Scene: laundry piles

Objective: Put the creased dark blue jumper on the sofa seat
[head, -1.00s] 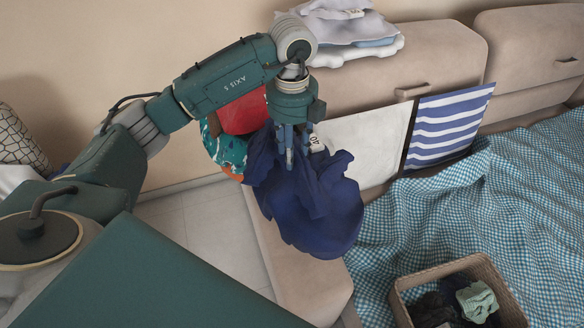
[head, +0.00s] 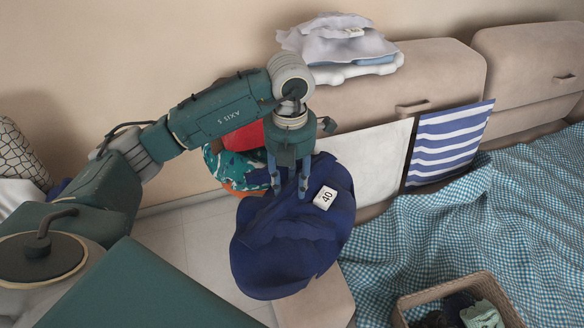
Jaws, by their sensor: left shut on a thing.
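My left gripper (head: 288,190) is shut on the dark blue jumper (head: 285,255), which hangs in a crumpled bundle below the fingers. A white tag marked 40 (head: 326,197) shows on the jumper. The beige sofa's end (head: 318,303) shows below and right of the jumper, which hides part of it in this view. A teal checked blanket (head: 455,225) covers much of the sofa seat. I cannot tell whether the jumper touches the sofa. My right gripper is not in view.
A wicker basket (head: 402,303) with dark and green cloths stands on the blanket at lower right. A white cloth (head: 372,155) and a blue-striped cloth (head: 445,145) lean on the backrest. Folded laundry (head: 340,45) is stacked above. Teal and red items lie behind my gripper.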

